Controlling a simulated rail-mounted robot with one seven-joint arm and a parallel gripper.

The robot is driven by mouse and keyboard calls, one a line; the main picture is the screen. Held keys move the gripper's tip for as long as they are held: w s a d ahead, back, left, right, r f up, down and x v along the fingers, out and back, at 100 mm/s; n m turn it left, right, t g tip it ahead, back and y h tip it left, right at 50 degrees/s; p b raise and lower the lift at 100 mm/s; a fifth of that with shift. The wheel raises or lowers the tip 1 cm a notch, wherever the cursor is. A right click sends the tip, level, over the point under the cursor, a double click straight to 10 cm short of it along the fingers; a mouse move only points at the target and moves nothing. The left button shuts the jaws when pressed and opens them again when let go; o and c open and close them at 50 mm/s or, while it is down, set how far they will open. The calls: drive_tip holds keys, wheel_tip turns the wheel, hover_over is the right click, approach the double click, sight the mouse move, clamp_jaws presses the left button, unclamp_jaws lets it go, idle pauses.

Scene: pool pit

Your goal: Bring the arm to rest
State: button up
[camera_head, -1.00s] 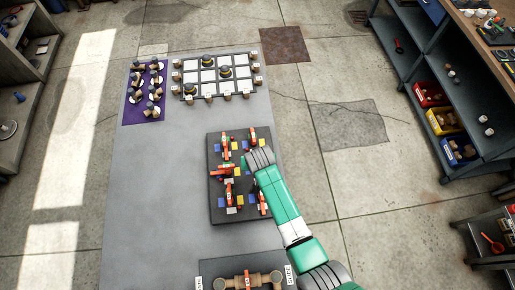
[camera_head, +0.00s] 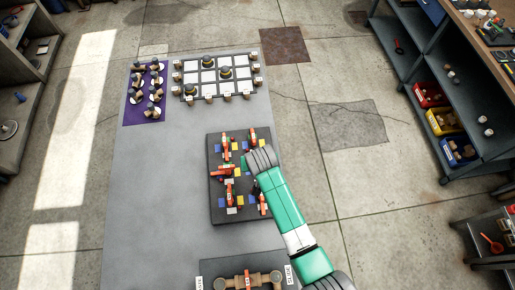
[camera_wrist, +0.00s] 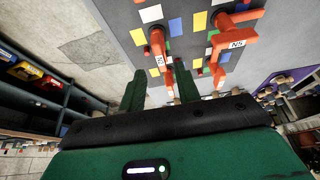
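My gripper (camera_wrist: 160,88) shows in the wrist view with its two dark green fingers apart and nothing visible between them. Beyond the fingertips is the dark board (camera_head: 223,214), which bears several orange-red handles and small coloured tiles. One handle marked N5 (camera_wrist: 235,44) is at the upper right of the wrist view, and another orange-red handle (camera_wrist: 158,48) is just beyond the fingers. Whether the fingers touch a handle is unclear. In the head view my green arm reaches over the board's right side and mostly hides the gripper.
The grey table (camera_head: 150,190) also holds a purple mat (camera_head: 133,115) with several small pieces, a gridded board (camera_head: 208,88) and a pipe fixture (camera_head: 245,280) at the front. A shelf with coloured bins (camera_head: 445,122) stands right. Floor between is clear.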

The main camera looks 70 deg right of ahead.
drive_tip(key=v, duration=0.3)
drive_tip(key=shift+r, duration=0.1)
idle(0.4)
